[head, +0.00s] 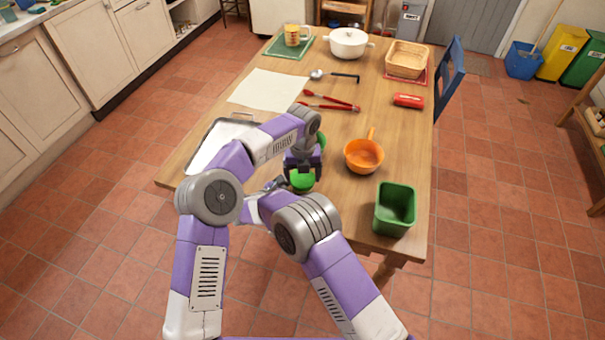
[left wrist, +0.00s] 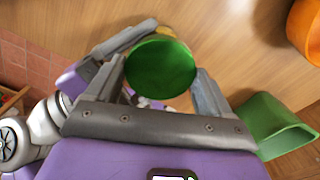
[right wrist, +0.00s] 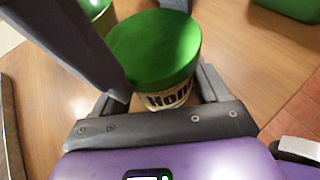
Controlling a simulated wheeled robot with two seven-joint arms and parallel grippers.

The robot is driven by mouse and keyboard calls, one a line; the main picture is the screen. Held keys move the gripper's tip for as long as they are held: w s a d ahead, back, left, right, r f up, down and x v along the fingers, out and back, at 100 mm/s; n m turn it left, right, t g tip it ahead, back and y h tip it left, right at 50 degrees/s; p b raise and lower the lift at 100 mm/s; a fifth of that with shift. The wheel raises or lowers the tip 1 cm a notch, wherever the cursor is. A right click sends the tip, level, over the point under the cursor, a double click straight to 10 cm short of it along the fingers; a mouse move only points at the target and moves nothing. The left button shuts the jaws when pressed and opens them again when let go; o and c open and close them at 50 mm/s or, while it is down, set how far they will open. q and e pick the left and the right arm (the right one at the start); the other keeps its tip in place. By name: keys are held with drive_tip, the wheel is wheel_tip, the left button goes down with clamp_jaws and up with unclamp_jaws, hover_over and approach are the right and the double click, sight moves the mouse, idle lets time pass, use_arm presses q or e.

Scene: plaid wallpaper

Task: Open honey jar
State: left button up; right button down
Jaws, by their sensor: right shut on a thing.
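The honey jar has a green lid (head: 302,181) and stands near the front edge of the table. In the right wrist view its pale label with dark letters (right wrist: 165,98) shows below the lid (right wrist: 155,45). My right gripper (right wrist: 160,92) is shut on the jar's body from the side. It also shows beside the jar in the left wrist view (left wrist: 125,45). My left gripper (head: 302,167) is above the jar, its open fingers on either side of the lid (left wrist: 160,68). The left wrist view shows narrow gaps by the lid. The jar's lower part is hidden.
An orange pan (head: 363,156) and a green bin (head: 394,211) stand right of the jar. A tray (head: 212,150) lies left, partly behind my arm. Red tongs (head: 330,105), a ladle (head: 335,76) and a red item (head: 408,101) lie farther back. A green thing (head: 322,140) is partly hidden behind my left gripper.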

use_arm(q)
drive_tip(key=c, duration=0.5)
drive_tip(key=n, duration=0.3)
drive_tip(key=shift+n, duration=0.4)
drive_tip(key=n, duration=0.4)
drive_tip(key=shift+r, duration=0.1)
drive_tip(key=n, duration=1.9)
drive_tip(key=shift+r, duration=0.2)
drive_tip(key=shift+r, duration=0.95)
